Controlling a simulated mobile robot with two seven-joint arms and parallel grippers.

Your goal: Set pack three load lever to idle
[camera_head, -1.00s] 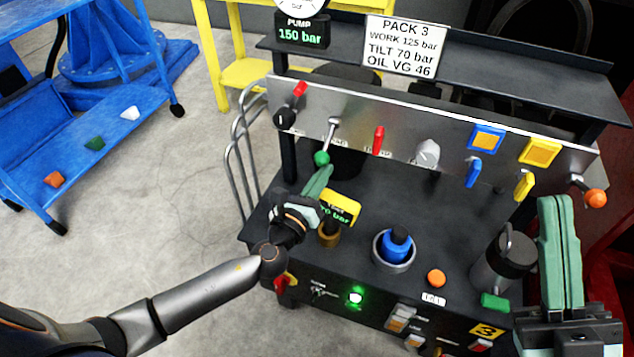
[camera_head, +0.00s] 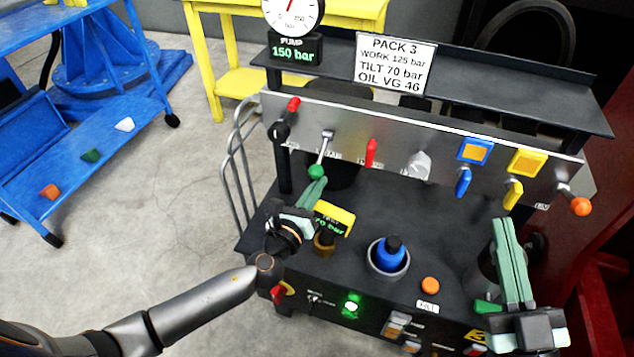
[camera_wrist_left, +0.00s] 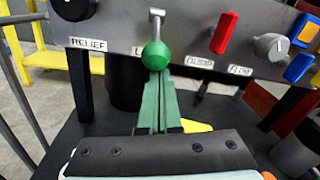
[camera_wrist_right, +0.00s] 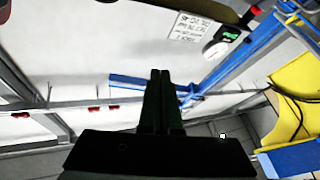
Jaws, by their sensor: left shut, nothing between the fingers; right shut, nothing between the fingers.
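The load lever is a short metal stem with a green ball (camera_head: 317,171) on the grey front panel; its label is partly covered. It angles down and out from the panel, and the ball also shows in the left wrist view (camera_wrist_left: 155,55). My left gripper (camera_head: 318,185) is shut and empty, its fingertips pointing up at the ball from just below. In the left wrist view the fingertips (camera_wrist_left: 158,84) are at the ball's underside; whether they touch I cannot tell. My right gripper (camera_head: 504,224) is shut and empty, raised at the right side of the pack.
A black relief knob with red handle (camera_head: 281,130) sits left of the lever, a red lever (camera_head: 371,153) right of it. A yellow display (camera_head: 334,217) stands close beside my left gripper. The pump display (camera_head: 294,50) reads 150 bar. A blue cap (camera_head: 392,251) stands on the deck.

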